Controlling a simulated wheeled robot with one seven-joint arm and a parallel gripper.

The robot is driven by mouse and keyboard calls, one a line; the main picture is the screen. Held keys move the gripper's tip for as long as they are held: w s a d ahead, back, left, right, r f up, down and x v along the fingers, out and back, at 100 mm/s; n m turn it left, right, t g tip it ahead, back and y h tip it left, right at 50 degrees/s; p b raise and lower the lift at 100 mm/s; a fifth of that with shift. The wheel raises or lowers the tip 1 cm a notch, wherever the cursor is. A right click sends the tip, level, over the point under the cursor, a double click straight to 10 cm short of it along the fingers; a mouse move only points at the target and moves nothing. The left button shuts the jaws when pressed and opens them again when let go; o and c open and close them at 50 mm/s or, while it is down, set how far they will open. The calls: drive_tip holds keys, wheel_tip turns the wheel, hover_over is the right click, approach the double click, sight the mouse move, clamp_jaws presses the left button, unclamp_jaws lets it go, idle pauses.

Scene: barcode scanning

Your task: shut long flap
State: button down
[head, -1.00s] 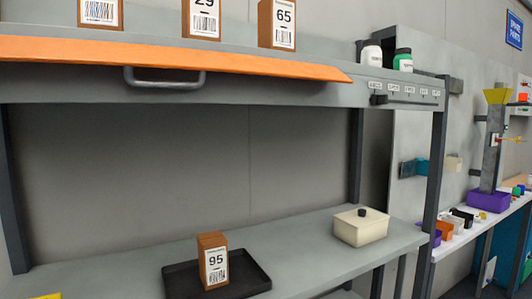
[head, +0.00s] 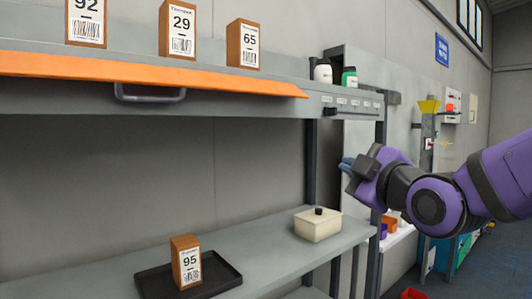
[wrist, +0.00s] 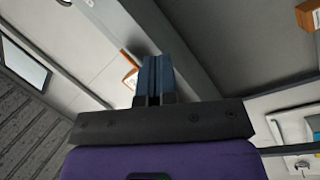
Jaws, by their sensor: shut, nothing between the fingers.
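The long orange flap (head: 150,76) runs along the front edge of the upper shelf in the head view and slants outward. A grey bar handle (head: 150,95) shows just below it. My gripper (head: 346,165) is to the right of the flap's right end and lower, near the shelf's right post and apart from the flap. In the wrist view its blue-grey fingers (wrist: 152,80) are pressed together with nothing between them.
Boxes marked 92 (head: 86,22), 29 (head: 178,30) and 65 (head: 243,45) and two bottles (head: 349,77) stand on the upper shelf. Below are box 95 (head: 186,262) on a black tray (head: 222,277) and a lidded cream box (head: 318,227). The space before the flap looks clear.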

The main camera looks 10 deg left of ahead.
drive_tip(key=s+a+r+n+y, duration=0.2)
drive_tip(key=a+n+y, duration=0.2)
drive_tip(key=a, duration=0.4)
drive_tip(key=n+y, duration=0.6)
approach(240, 90)
wheel_tip(240, 90, down, 4)
drive_tip(key=shift+t, duration=0.4)
drive_tip(key=shift+a+f+x, duration=0.1)
drive_tip(key=shift+x, duration=1.75)
drive_tip(key=shift+a+f+x, duration=0.1)
drive_tip(key=shift+x, duration=1.7)
drive_tip(key=shift+a+f+x, duration=0.1)
drive_tip(key=shift+x, duration=1.75)
drive_tip(key=shift+w+r, duration=0.1)
drive_tip(key=shift+s+d+r, duration=0.3)
drive_tip(key=shift+d+r, duration=0.1)
drive_tip(key=shift+r, duration=0.2)
drive_tip(key=shift+s+d+r, duration=0.1)
drive_tip(key=shift+r, duration=0.05)
drive_tip(key=shift+s+d+r, duration=0.2)
drive_tip(key=shift+d+r, duration=0.05)
drive_tip(key=shift+r, duration=0.15)
drive_tip(key=shift+r+h, duration=0.1)
drive_tip(key=shift+h, duration=0.3)
